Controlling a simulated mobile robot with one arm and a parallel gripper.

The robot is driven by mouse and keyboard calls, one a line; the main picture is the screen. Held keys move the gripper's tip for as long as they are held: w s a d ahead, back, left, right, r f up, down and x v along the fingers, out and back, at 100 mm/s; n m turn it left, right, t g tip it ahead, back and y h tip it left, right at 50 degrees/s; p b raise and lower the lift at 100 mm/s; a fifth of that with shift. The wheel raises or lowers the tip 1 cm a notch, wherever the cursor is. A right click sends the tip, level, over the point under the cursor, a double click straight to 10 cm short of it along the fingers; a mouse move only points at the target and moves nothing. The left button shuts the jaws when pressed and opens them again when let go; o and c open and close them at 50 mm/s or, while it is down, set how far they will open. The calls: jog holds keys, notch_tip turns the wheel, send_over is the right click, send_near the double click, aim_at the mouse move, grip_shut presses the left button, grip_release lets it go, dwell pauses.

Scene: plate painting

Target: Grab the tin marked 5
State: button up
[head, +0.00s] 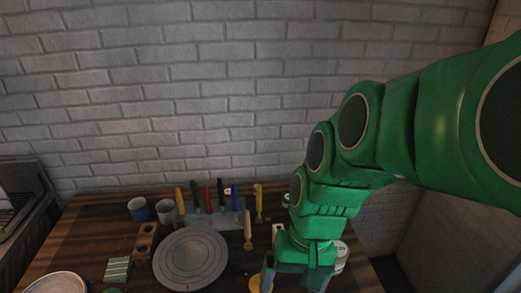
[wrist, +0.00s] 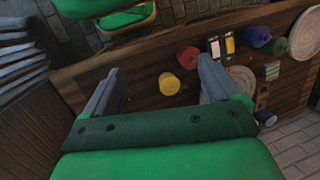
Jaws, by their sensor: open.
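My gripper (head: 290,282) is open and empty, hanging over the right front part of the table in the head view. In the wrist view its two fingers spread apart (wrist: 158,66), with a yellow tin (wrist: 169,84) showing between them, beyond the fingertips. A red tin (wrist: 188,56) stands beside the yellow one. A blue tin (wrist: 257,36) and a green one (wrist: 280,46) stand farther right. In the head view a white-topped tin (head: 342,252) is partly hidden behind my gripper, and a yellow thing (head: 255,284) shows at its left. I cannot read a 5 on any tin.
A round grey turntable (head: 190,259) fills the middle of the wooden table. Several coloured-handled tools (head: 207,199) stand behind it, near two cups (head: 167,211). A holed wooden block (head: 146,241) and a striped sponge (head: 117,269) lie left. A brick wall (head: 190,90) closes the back.

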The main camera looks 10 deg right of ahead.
jog(key=w+a+m+t+y, duration=0.1)
jog(key=w+a+m+y, duration=0.3)
jog(key=w, duration=0.7)
jog(key=w+a+m+t+y, duration=0.1)
jog(key=w+a+m+y, duration=0.3)
jog(key=w, duration=0.6)
jog(key=m+t+y, duration=0.1)
jog(key=m+t, duration=0.6)
jog(key=m, duration=0.5)
send_over(289, 200)
jog(key=s+a, duration=0.7)
jog(key=a, duration=0.1)
notch_tip(289, 200, down, 12)
jog(key=r, duration=0.1)
jog(key=w+d+f+m+t+h, duration=0.1)
jog(key=d+f+m, duration=0.1)
jog(key=d+f, duration=0.2)
jog(key=w+d+f+m+t+h, duration=0.1)
jog(key=d+f+m, duration=0.2)
jog(key=d+f, duration=0.1)
jog(key=w+d+f+m+t+h, duration=0.1)
jog(key=d+f+m, duration=0.1)
jog(key=d+f, duration=0.3)
jog(key=shift+w, duration=0.15)
jog(key=shift+x, duration=3.8)
jog(key=c, duration=1.2)
